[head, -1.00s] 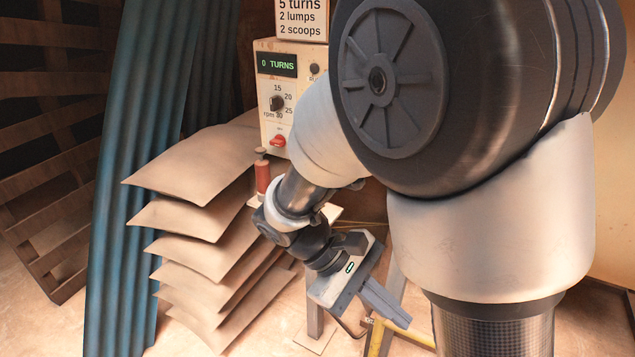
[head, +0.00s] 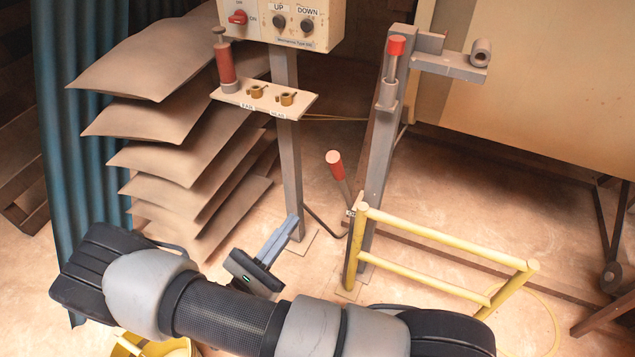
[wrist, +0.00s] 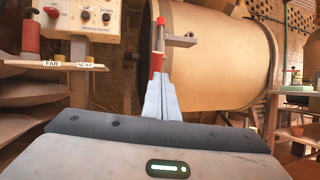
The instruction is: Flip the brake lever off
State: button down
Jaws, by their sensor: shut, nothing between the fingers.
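A lever with a red grip (head: 335,165) leans up and left from the lower part of a grey post (head: 376,170). A second red-topped handle (head: 396,46) stands upright in a bracket near the top of that post; it also shows in the wrist view (wrist: 160,21). No readable label tells me which one is the brake lever. My gripper (head: 293,220) is shut and empty, left of and below the leaning lever in the head view and apart from it there. In the wrist view my gripper (wrist: 161,80) points toward the post, and its fingers hide part of it.
A control box (head: 290,22) stands on a second post (head: 288,150), with a small shelf (head: 302,108) holding a red-handled item and two brass pieces. A yellow rail (head: 445,280) juts out at right. Stacked brown sheets (head: 150,160) fill the left. A large drum (wrist: 220,60) stands behind.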

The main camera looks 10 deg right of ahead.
jog(key=shift+a+f+n+t+y, duration=0.25)
jog(key=shift+f+n+t+y, duration=0.1)
jog(key=shift+t, duration=0.25)
jog(key=x, duration=1.4)
jog(key=shift+d+r, duration=0.15)
